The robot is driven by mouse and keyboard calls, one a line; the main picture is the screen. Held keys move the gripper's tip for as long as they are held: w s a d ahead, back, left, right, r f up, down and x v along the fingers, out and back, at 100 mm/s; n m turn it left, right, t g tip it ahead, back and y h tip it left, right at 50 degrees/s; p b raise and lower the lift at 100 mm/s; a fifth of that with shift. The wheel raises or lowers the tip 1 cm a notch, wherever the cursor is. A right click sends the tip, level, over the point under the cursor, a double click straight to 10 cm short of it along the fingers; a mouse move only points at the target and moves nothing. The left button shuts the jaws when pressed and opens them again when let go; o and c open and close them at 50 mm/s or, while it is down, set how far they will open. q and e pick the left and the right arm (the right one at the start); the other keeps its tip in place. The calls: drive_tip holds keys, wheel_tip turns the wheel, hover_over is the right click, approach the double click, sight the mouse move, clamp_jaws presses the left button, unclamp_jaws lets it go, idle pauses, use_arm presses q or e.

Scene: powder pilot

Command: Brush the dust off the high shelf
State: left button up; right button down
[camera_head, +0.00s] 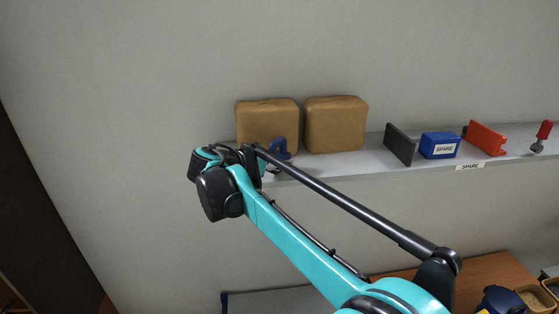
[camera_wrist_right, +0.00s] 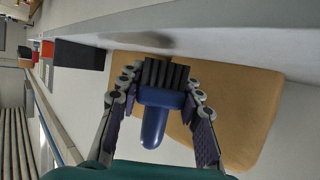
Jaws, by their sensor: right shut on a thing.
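The high shelf (camera_head: 360,163) is a long grey ledge on the wall. My right arm reaches up to its left end. My right gripper (camera_wrist_right: 158,90) is shut on a blue brush (camera_wrist_right: 155,125) with dark bristles (camera_wrist_right: 166,73). The brush also shows in the head view (camera_head: 282,149), in front of the left tan block (camera_head: 268,112). In the wrist view the bristles overlap a tan block, and I cannot tell whether they touch anything. A dark smudge (camera_wrist_right: 150,39) lies beyond them; whether it is dust or shadow is unclear. My left gripper is not in view.
A second tan block (camera_head: 336,125) stands beside the first. A brown table (camera_head: 488,268) is below.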

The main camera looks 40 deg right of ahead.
drive_tip(key=shift+s+d, duration=1.05)
drive_tip(key=shift+d, duration=0.8)
drive_tip(key=shift+s+d, duration=1)
drive_tip(key=shift+d, duration=0.8)
drive_tip(key=shift+s+d, duration=1.05)
drive_tip(key=shift+d, duration=0.8)
drive_tip(key=shift+w+a, duration=0.1)
